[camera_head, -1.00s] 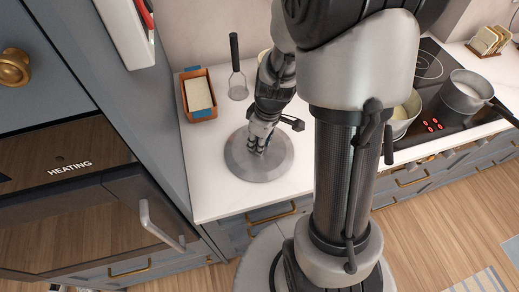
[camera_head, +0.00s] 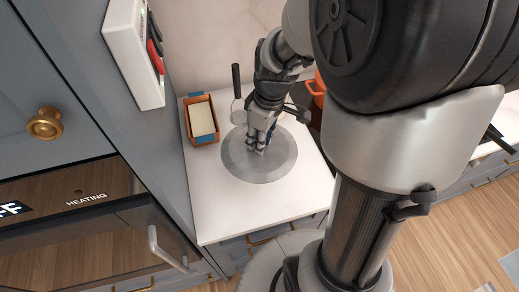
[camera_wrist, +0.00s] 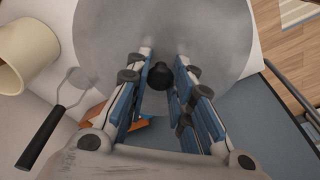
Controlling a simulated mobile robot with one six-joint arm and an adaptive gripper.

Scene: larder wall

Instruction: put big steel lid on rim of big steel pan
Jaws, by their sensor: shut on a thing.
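The big steel lid (camera_head: 235,160) is a flat grey disc over the white counter, left of my arm. My gripper (camera_head: 257,150) points down at its middle and is shut on its knob. In the wrist view the lid (camera_wrist: 110,35) fills the upper middle, and its dark knob (camera_wrist: 160,76) sits between the fingers of my gripper (camera_wrist: 163,62). I cannot tell whether the lid touches the counter or hangs just above it. The big steel pan is not visible now; my arm blocks the hob area in the head view.
An orange dish (camera_head: 200,120) with a pale block stands at the back left. An orange pot (camera_head: 317,88) is partly hidden by my arm. A tall cabinet borders the counter's left side. The front counter is clear.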

